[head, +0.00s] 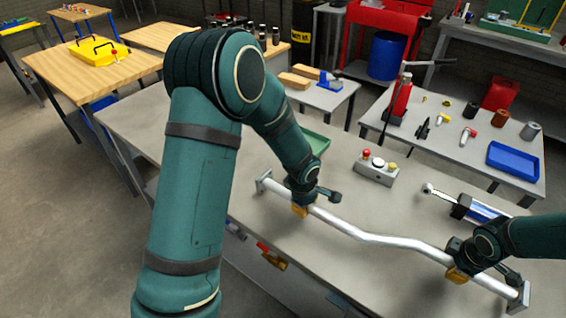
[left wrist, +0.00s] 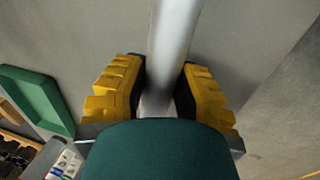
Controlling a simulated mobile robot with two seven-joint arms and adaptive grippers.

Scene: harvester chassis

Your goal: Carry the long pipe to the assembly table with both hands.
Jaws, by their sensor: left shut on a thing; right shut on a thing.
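The long pipe (head: 375,237) is silver, bent in the middle, with a square flange at each end. It lies along the front of a long grey table (head: 340,160), on or just above it; I cannot tell which. My left gripper (head: 301,208) is shut on the pipe near its left end. In the left wrist view the pipe (left wrist: 175,35) runs between the yellow fingers of this gripper (left wrist: 160,92). My right gripper (head: 457,273) is shut on the pipe near its right end; the arm hides part of it.
A control box (head: 376,170) with buttons, a green tray (head: 316,142) and a cylinder (head: 480,210) sit on the same table behind the pipe. Another grey table with a blue tray (head: 514,160) stands behind. Open floor (head: 60,210) lies at left.

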